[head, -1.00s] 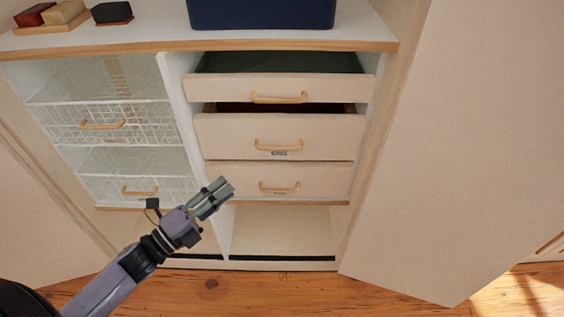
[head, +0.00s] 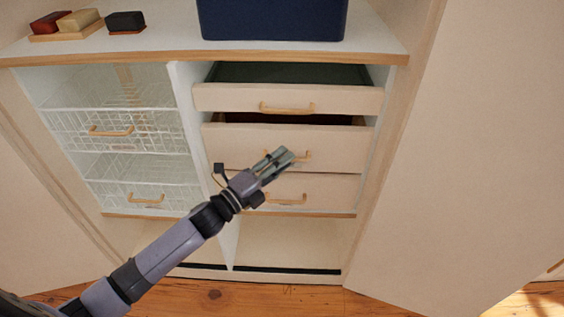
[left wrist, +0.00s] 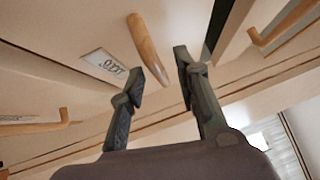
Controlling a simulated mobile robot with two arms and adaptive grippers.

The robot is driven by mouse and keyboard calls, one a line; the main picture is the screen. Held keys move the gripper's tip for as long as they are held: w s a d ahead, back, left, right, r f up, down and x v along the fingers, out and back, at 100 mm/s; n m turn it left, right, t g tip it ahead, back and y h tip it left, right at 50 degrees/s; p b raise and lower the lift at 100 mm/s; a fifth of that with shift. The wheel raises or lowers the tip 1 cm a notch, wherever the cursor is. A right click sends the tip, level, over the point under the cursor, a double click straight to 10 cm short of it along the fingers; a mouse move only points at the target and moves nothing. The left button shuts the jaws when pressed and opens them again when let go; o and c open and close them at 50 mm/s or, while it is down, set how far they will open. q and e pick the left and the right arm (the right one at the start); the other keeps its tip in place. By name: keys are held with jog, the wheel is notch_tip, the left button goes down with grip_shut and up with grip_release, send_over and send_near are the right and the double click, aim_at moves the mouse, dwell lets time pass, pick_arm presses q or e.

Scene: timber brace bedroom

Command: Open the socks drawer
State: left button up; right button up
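The right-hand column has stacked drawers with wooden handles. The middle drawer (head: 230,145) stands slightly out, with a dark gap above its front. Its handle (head: 304,156) is partly hidden behind my left gripper (head: 283,158). In the left wrist view my left gripper (left wrist: 163,72) is open, its two fingers apart. A wooden handle (left wrist: 148,50) lies ahead of the gap between the fingertips, nearer the left finger. Beside it is a white label (left wrist: 103,66) with tilted dark lettering, which seems to read socks. I cannot tell whether a finger touches the handle. My right gripper is out of view.
The top drawer (head: 225,97) stands open above, and a closed lower drawer (head: 335,190) is below. Wire baskets (head: 125,145) fill the left column. A blue box (head: 272,18) sits on the countertop (head: 180,45). Cabinet doors stand open on both sides.

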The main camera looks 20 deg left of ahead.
pick_arm(q)
jog(key=shift+w+d, duration=0.1)
jog(key=shift+w, duration=0.1)
grip_shut()
dwell(0.3)
dwell(0.5)
